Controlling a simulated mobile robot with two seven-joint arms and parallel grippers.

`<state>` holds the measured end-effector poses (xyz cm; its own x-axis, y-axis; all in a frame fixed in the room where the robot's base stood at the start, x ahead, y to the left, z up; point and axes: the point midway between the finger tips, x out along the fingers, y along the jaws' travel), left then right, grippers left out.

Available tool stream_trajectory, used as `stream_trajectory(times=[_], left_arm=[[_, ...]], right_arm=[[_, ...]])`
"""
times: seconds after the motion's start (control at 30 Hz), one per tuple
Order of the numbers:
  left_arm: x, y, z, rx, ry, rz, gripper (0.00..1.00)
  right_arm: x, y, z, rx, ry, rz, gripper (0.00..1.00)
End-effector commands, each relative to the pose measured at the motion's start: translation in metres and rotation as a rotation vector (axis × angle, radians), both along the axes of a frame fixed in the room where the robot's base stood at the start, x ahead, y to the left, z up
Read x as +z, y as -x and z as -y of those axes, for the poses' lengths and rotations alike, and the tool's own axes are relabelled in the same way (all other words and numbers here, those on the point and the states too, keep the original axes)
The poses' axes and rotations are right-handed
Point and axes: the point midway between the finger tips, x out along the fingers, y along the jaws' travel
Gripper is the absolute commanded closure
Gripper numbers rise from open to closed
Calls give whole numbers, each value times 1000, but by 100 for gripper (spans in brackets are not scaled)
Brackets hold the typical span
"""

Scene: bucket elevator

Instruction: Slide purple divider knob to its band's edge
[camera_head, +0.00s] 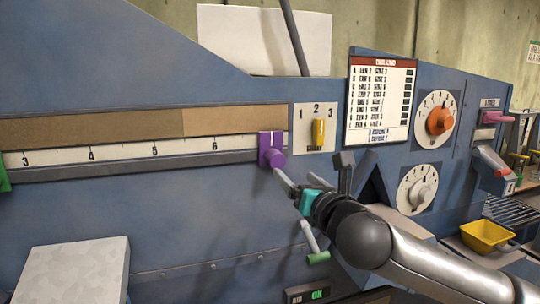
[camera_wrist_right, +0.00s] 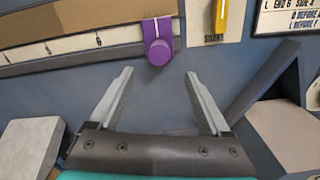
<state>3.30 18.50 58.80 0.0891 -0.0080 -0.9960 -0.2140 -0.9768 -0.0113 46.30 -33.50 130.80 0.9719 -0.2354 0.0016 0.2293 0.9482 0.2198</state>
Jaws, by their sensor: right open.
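The purple divider knob (camera_head: 272,150) sits on the slide rail at the right end of the numbered scale, right of the 6. It also shows in the right wrist view (camera_wrist_right: 158,45), just beyond and between the fingertips. My right gripper (camera_head: 312,172) is open and empty, with its fingers (camera_wrist_right: 159,75) apart, below and right of the knob in the head view. No contact with the knob is visible. My left gripper is not in view.
A yellow selector (camera_head: 318,132) sits right of the knob. A green-tipped lever (camera_head: 314,243) is below my right gripper. Orange (camera_head: 439,121) and white (camera_head: 423,189) dials are farther right. A pale box (camera_head: 72,270) stands at lower left. The panel below the rail is mostly clear.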

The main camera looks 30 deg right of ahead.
Motion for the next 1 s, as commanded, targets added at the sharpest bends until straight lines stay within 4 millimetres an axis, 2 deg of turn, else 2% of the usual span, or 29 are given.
stream_trajectory(times=[0.17, 0.7, 1.0], left_arm=[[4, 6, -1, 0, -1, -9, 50], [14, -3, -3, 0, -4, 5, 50], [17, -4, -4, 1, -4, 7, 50]], right_arm=[[2, -19, 5, 0, -5, 2, 19], [1, -91, 21, 1, -8, 1, 19], [0, -124, 30, 0, -5, 0, 19]])
